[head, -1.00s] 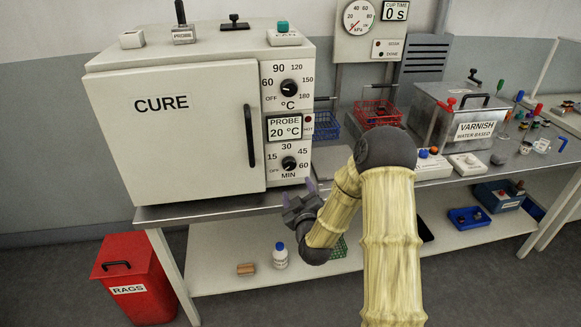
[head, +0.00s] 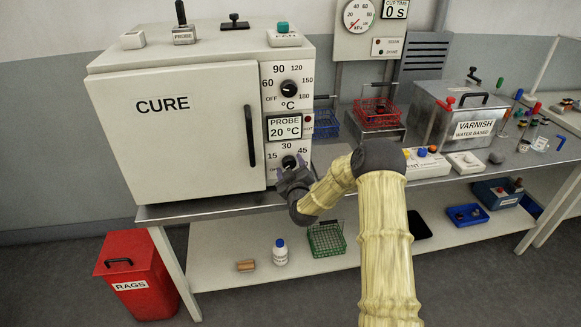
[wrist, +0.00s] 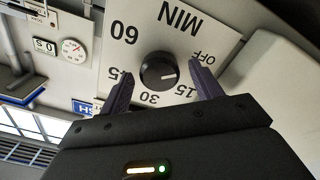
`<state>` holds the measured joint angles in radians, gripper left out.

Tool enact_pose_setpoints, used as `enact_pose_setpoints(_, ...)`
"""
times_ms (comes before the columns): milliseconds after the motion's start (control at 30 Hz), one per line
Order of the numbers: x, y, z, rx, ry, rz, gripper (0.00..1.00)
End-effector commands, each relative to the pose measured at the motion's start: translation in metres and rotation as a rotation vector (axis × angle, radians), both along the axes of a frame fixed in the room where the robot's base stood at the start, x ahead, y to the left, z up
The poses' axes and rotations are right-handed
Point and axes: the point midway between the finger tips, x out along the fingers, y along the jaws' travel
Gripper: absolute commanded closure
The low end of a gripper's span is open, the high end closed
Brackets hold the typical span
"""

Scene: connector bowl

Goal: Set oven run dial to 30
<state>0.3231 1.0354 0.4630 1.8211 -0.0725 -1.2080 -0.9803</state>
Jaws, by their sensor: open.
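The oven run dial (head: 289,162) is the lower black knob on the white oven's panel, marked OFF, 15, 30, 45, 60 and MIN. In the wrist view the dial (wrist: 157,70) appears upside down. Its white mark seems to point between OFF and 15. My gripper (head: 288,170) is in front of the dial, partly covering it and its lower labels. In the wrist view my gripper (wrist: 160,84) is open, with one purple finger on each side of the dial. I see gaps between fingers and knob, and nothing is held.
The temperature dial (head: 290,88) and the probe display (head: 285,128) reading 20 °C are above. The closed oven door (head: 190,130) with its dark handle (head: 250,136) is to the left. A blue basket (head: 326,125) and a red basket (head: 377,111) stand right of the oven.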

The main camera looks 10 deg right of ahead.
Motion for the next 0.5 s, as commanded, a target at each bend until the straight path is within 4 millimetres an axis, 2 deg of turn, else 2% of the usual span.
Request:
enact_pose_setpoints(200,-0.0001,0.0001,-0.0001,0.0,0.0,0.0,0.38)
enact_pose_setpoints(400,-0.0003,0.0,0.0,0.0,0.0,0.0,0.77)
enact_pose_setpoints(433,-0.0003,0.0001,0.0,0.0,0.0,0.0,0.8)
enact_pose_setpoints(500,-0.0003,0.0001,-0.0001,0.0,0.0,0.0,0.8)
